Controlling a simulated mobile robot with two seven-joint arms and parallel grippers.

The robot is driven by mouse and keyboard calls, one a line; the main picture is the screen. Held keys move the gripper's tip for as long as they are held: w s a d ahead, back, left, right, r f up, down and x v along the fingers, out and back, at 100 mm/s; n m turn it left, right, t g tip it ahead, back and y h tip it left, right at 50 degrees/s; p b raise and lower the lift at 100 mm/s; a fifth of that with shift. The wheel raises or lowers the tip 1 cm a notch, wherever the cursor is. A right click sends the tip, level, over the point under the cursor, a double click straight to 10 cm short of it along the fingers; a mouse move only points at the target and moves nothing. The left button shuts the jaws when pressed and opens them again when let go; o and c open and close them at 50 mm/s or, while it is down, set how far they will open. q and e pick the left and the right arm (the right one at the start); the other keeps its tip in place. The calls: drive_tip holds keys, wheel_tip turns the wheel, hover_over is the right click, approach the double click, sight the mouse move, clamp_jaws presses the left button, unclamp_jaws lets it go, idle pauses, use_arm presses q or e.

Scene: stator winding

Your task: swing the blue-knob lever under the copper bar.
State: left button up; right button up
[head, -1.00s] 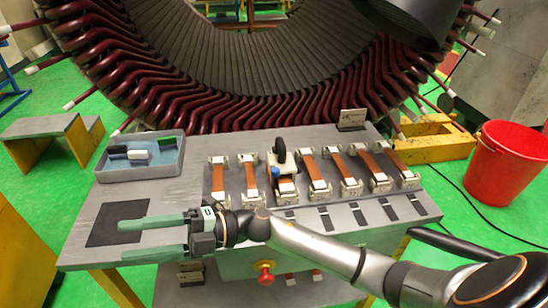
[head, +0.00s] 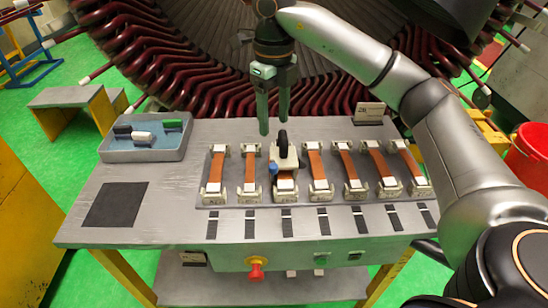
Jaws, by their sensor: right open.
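A small pale device (head: 286,163) with an upright black disc or handle sits across one copper bar (head: 285,186), the third from the left in the row. The blue knob (head: 273,168) sticks out at its left front side. The lever arm itself is too small to make out. My right gripper (head: 273,124) points down just behind and above the device. Its two green fingers are apart with nothing between them. It appears clear of the blue knob. My left gripper is not in view.
Several other copper bars (head: 250,168) in pale clamps stand on both sides of the device. A grey tray (head: 145,155) with small blocks is at the back left. A black mat (head: 116,204) lies at the left. A red button (head: 256,269) is on the bench front.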

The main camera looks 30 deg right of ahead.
sight(274, 166)
wheel_tip(274, 166, down, 12)
drive_tip(key=shift+a+f, duration=0.1)
drive_tip(key=shift+f, duration=0.1)
drive_tip(key=shift+c, duration=0.3)
clamp_jaws()
idle(0.4)
